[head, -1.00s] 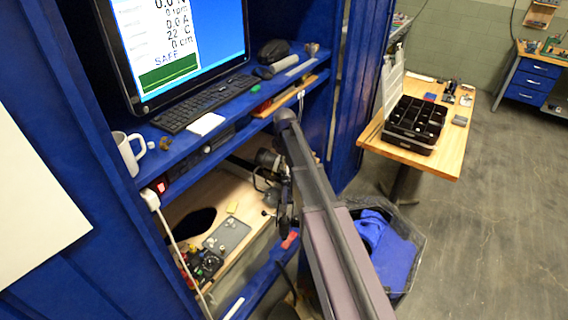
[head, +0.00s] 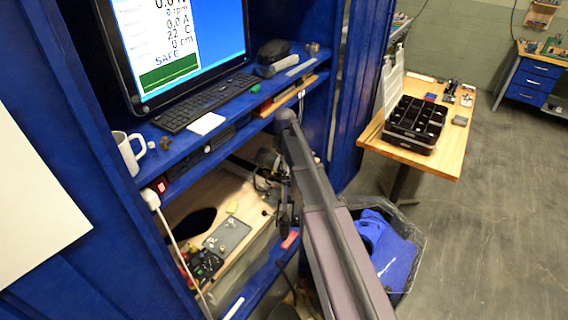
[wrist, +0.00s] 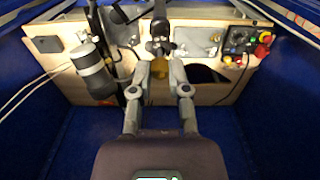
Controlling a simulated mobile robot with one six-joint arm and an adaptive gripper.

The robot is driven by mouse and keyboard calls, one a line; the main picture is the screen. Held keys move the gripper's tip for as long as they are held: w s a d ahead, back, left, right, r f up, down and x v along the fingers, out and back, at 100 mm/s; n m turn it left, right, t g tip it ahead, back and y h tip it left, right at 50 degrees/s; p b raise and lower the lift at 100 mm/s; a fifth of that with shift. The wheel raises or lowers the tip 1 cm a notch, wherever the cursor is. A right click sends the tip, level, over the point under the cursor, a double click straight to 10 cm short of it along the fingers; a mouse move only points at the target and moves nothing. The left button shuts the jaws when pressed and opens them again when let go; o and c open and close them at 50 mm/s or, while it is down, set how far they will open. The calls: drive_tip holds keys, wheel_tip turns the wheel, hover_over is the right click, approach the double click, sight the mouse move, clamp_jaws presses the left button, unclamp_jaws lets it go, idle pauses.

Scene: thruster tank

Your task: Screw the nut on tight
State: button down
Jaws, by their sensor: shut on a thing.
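In the wrist view my gripper (wrist: 161,72) reaches forward with its two grey fingers closed in on a small brass-coloured piece, which looks like the nut (wrist: 160,68). Just beyond the fingertips a dark mount or shaft (wrist: 160,40) hangs in front of the wooden panel. I cannot tell whether the nut sits on a thread there. In the head view my arm reaches into the lower bay of the blue cabinet, and the gripper is mostly hidden behind the arm.
A grey and black cylinder (wrist: 94,68) stands left of the fingers. The wooden panel (wrist: 125,68) has a dark round hole at right and a control box (wrist: 240,40) with coloured knobs. Blue walls close in both sides. A shelf with a keyboard (head: 207,104) lies above the bay.

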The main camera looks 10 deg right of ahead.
drive_tip(key=shift+f+b, duration=0.7)
idle(1.4)
drive_tip(key=c, duration=0.5)
unclamp_jaws()
drive_tip(key=shift+r, duration=0.15)
idle(0.4)
drive_tip(key=shift+r+p, duration=2.9)
drive_tip(key=shift+p, duration=0.15)
